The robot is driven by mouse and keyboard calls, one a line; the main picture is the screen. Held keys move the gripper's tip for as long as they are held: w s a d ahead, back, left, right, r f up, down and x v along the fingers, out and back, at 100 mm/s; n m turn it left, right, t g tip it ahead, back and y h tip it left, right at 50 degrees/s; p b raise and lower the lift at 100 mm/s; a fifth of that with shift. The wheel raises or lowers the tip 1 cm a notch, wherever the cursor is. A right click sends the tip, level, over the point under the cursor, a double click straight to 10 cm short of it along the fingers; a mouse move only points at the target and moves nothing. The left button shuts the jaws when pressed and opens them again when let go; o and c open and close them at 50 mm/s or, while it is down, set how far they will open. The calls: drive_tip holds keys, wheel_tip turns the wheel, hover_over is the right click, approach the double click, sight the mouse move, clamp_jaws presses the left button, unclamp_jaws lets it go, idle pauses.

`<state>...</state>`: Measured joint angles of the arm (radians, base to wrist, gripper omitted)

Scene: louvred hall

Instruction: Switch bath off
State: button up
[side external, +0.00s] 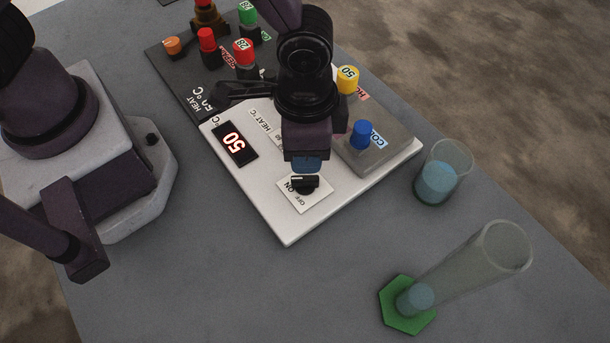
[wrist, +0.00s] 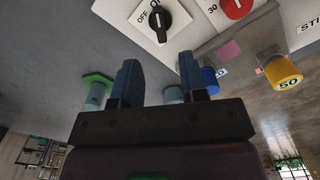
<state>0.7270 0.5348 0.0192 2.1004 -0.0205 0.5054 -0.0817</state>
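The black rotary switch (side external: 304,182) sits on a white plate marked ON and OFF, at the front of a white panel (side external: 280,215). The switch also shows at the top of the wrist view (wrist: 157,20), with OFF to its left and ON partly cut off above. Its exact pointing direction is hard to tell. A display (side external: 234,144) on the panel glows red with 50. My gripper (side external: 306,165) hangs right over the switch in the side view and partly covers the panel behind it. In the wrist view my gripper (wrist: 158,60) has its blue fingers apart, with nothing between them.
A grey block with a blue knob (side external: 362,134) and a yellow cap (side external: 347,79) stand right of my gripper. Red and green caps stand on the dark unit (side external: 180,60) behind. A beaker (side external: 440,175) and a tall cylinder (side external: 470,270) stand right. The front table is clear.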

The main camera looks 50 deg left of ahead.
sight(305, 178)
drive_tip(key=shift+f, duration=4.15)
drive_tip(key=shift+c, duration=0.4)
clamp_jaws()
